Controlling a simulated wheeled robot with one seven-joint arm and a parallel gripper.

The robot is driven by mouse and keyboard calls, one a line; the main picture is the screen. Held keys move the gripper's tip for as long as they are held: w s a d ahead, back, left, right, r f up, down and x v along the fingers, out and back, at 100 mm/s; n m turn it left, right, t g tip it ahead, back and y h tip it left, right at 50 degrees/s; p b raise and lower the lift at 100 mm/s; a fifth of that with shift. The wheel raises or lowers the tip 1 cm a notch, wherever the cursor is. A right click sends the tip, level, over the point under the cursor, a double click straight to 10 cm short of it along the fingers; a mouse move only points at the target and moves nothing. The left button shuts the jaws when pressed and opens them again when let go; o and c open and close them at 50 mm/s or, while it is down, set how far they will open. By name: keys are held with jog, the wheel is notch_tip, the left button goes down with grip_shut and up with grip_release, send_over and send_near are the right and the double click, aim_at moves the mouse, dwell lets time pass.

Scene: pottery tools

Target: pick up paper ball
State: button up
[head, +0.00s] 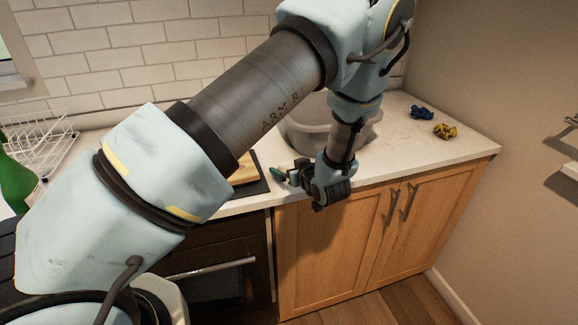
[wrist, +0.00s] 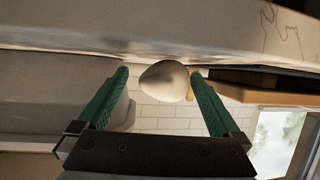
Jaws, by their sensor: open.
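A pale, rounded, fairly smooth object (wrist: 164,82), which may be the paper ball, sits against the counter surface in the wrist view. It lies between the green fingertips of my gripper (wrist: 159,73), with a narrow gap on each side. My gripper is open and not closed on it. In the head view my gripper (head: 285,175) is low at the counter's front edge, pointing left, with a green finger showing. The pale object is not visible in the head view.
A grey basin (head: 300,138) stands behind my gripper. A wooden board (head: 245,172) on a dark mat lies to its left. Crumpled blue (head: 422,112) and yellow (head: 445,131) things lie at the right. A green bottle (head: 14,175) and a wire rack (head: 45,150) are far left.

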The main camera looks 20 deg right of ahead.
jog(key=c, duration=1.4)
